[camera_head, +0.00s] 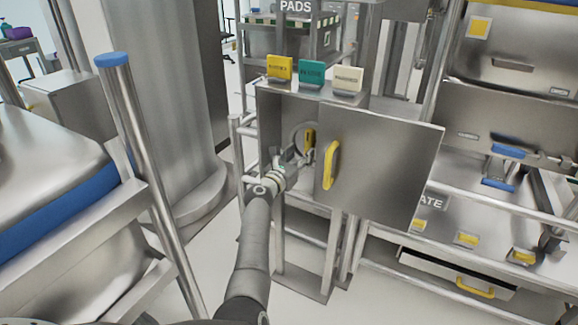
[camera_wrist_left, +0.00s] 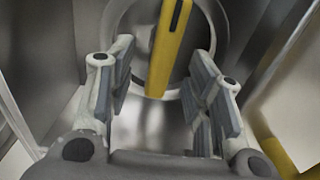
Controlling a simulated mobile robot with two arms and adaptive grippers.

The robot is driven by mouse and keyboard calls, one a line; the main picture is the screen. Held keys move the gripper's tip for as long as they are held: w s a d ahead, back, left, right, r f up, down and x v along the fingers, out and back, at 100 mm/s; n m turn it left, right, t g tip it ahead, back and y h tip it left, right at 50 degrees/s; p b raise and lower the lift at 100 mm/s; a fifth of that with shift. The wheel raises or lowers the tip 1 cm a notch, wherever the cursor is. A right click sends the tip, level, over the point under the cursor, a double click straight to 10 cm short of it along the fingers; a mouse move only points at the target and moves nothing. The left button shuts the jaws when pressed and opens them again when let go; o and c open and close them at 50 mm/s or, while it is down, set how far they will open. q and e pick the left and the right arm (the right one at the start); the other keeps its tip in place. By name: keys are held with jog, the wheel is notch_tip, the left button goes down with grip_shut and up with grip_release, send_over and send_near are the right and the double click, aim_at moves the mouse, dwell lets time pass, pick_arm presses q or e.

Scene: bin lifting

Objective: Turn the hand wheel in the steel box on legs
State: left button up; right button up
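The steel box on legs (camera_head: 273,118) stands in the middle of the head view with its door (camera_head: 398,165) swung open to the right. Inside is the hand wheel, a grey ring with a yellow bar (camera_head: 309,140) across it, partly hidden by my gripper and the door. My left gripper (camera_head: 301,159) reaches into the box opening, close to the wheel. In the left wrist view its fingers (camera_wrist_left: 162,76) are open and apart, with the yellow bar (camera_wrist_left: 167,50) and the ring ahead between them. I cannot tell whether they touch the wheel. My right gripper is not in view.
The door's yellow handle (camera_head: 331,165) juts out right of my left gripper. Yellow, green and cream signs (camera_head: 311,74) stand on the box top. A steel rack with drawers (camera_head: 455,270) is at right, and a steel bin with blue trim (camera_head: 60,215) at left.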

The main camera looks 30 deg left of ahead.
pick_arm(q)
jog(key=shift+s+d, duration=0.15)
jog(key=shift+s, duration=2.7)
